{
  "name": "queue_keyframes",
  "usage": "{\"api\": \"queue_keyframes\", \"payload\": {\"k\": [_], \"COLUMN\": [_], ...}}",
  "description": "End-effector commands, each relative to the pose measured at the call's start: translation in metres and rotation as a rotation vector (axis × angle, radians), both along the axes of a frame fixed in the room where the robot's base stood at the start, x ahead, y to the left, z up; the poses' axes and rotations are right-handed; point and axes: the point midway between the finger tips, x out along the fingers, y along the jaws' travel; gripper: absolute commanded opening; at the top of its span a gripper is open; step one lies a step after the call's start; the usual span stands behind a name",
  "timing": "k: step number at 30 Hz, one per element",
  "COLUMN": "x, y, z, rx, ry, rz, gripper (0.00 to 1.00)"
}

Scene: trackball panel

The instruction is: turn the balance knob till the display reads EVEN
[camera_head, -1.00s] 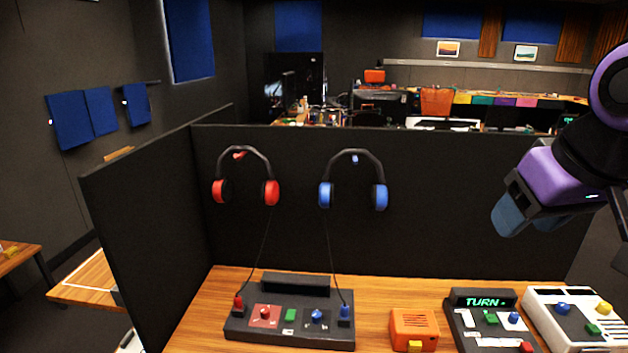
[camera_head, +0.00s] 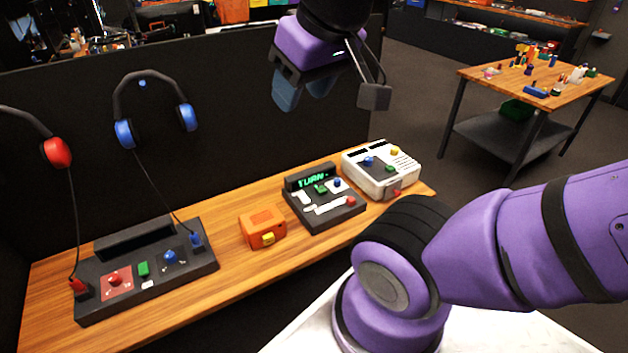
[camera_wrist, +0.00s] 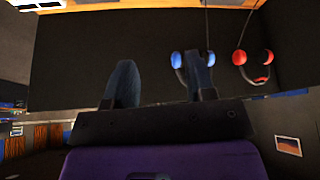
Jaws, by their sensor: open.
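A dark panel (camera_head: 325,207) with a display (camera_head: 313,182) stands on the wooden desk; the display shows green letters reading TURN. I cannot tell which knob is the balance knob. My gripper (camera_head: 303,92) is open and empty, above the desk's back and apart from the panels. Its fingers (camera_wrist: 162,78) also show in the wrist view.
An orange box (camera_head: 262,227) and a white device (camera_head: 380,170) stand on the desk. Blue headphones (camera_head: 124,133) and red headphones (camera_head: 57,152) hang on the dark partition, with cords down to the console. A cluttered table (camera_head: 530,75) stands at right.

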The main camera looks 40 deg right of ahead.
Motion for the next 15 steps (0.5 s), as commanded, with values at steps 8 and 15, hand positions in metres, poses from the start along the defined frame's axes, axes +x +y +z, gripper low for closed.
{"api": "queue_keyframes", "payload": {"k": [8, 15], "x": [0.008, 0.057], "y": [-0.003, -0.025], "z": [-0.001, -0.014], "rx": [0.009, 0.071], "ry": [0.011, 0.074], "rz": [-0.025, -0.198], "gripper": [0.50, 0.50]}}
